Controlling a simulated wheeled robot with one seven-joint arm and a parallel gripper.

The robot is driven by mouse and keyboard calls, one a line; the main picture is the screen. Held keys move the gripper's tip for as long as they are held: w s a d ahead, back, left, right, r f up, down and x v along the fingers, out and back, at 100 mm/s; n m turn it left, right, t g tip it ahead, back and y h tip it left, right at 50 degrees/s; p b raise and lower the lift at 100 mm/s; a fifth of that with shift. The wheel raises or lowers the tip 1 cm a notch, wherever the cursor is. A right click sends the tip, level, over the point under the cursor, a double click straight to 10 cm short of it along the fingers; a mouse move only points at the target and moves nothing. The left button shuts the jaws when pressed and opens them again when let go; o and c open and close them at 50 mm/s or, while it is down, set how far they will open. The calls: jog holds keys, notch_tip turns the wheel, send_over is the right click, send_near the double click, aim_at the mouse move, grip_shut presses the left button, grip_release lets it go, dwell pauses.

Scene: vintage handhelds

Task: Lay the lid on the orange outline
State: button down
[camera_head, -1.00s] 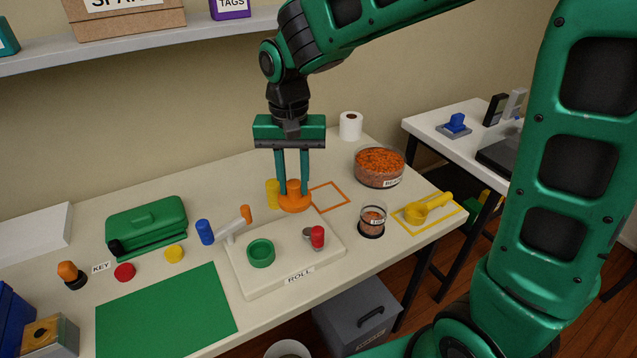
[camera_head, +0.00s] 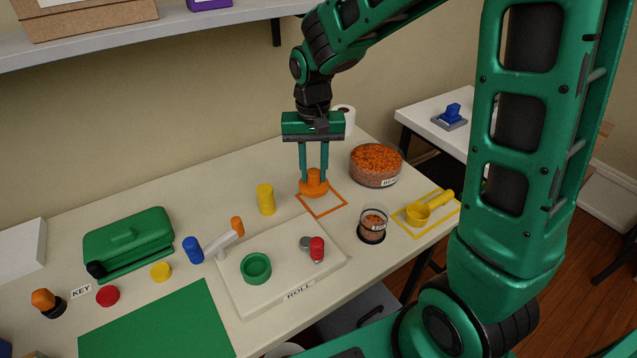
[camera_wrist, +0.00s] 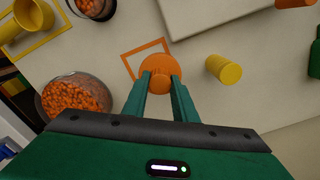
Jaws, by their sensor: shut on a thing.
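The orange lid (camera_head: 314,188) is a round disc with a knob on top. My gripper (camera_head: 314,172) is shut on its knob, and the lid also shows between the fingers in the wrist view (camera_wrist: 159,68). The orange outline (camera_head: 331,211) is a square drawn on the table. In the head view the lid overlaps the outline's far left corner. In the wrist view the outline (camera_wrist: 127,60) shows partly behind the lid, which covers one side of it. I cannot tell whether the lid touches the table.
A yellow cylinder (camera_head: 265,199) stands left of the lid. A glass bowl of orange beads (camera_head: 377,166) stands to the right. A small jar (camera_head: 372,227), a yellow scoop (camera_head: 420,214) and a white board (camera_head: 285,284) with a green ring lie nearer the front.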

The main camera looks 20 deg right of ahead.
jog(key=shift+w+d+f, duration=0.15)
jog(key=shift+d+f, duration=0.25)
jog(key=shift+d, duration=0.2)
jog(key=shift+w+d+f, duration=0.15)
jog(key=shift+d+f, duration=0.2)
jog(key=shift+d, duration=0.2)
jog(key=shift+f, duration=1.95)
jog(key=c, duration=1.4)
grip_release()
jog(key=shift+c, duration=0.2)
jog(key=shift+r, duration=0.15)
notch_tip(320, 180, up, 11)
jog(key=s+d+r+m, duration=0.1)
jog(key=s+d+r, duration=0.2)
jog(key=s+d, duration=0.8)
jog(key=s+d+f, duration=0.1)
jog(key=s+d, duration=0.2)
jog(key=s, duration=0.5)
jog(key=s+d+f+m, duration=0.1)
jog(key=s+d, duration=0.2)
jog(key=s, duration=0.4)
jog(key=shift+s+f+m, duration=0.3)
jog(key=shift+s, duration=0.05)
